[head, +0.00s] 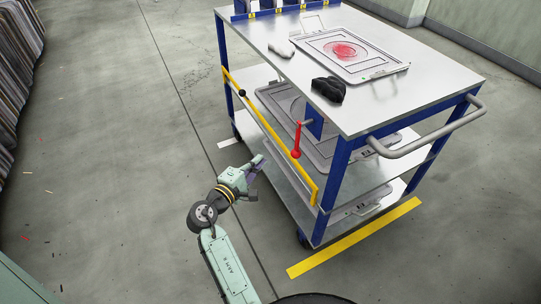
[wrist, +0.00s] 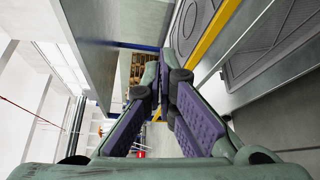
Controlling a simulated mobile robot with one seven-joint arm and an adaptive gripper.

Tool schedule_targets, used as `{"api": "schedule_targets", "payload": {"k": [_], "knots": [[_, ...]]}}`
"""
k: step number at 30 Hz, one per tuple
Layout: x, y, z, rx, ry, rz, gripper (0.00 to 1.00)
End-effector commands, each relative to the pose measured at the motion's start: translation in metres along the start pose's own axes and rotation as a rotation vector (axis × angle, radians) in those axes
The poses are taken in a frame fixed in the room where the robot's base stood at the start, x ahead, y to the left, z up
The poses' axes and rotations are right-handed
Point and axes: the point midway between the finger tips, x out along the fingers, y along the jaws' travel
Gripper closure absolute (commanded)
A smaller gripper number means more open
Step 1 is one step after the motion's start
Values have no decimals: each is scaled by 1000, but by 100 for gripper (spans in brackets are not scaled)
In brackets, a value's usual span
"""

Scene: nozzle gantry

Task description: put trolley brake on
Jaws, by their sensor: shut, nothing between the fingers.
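The trolley (head: 340,170) has a blue frame and grey metal shelves. A red lever (head: 298,140) with a round red end hangs at its near side, by the yellow bar (head: 270,135); I take it for the brake, but no label shows. My gripper (head: 258,168) is shut and empty, beside the trolley's long side, left of the red lever and apart from it. In the wrist view my gripper's purple-padded fingers (wrist: 165,75) come together at the tips. The yellow bar (wrist: 212,32) and a shelf lie to their right there. I cannot make out the red lever in the wrist view.
The top shelf holds a framed plate with a red patch (head: 342,49), a black item (head: 328,90) and a white item (head: 281,48). A grey push handle (head: 430,130) juts out right. Yellow floor tape (head: 355,238) runs in front. Floor to the left is clear.

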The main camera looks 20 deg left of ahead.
Motion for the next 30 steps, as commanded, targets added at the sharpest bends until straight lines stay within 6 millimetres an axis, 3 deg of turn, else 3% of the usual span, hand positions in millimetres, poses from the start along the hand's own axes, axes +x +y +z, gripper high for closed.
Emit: {"api": "schedule_targets", "payload": {"k": [14, 21, 30], "knots": [[95, 3, 1, 1, -3, 0, 100], [81, 2, 32, 1, 0, -1, 100], [79, 0, 38, 1, 0, 0, 100]]}}
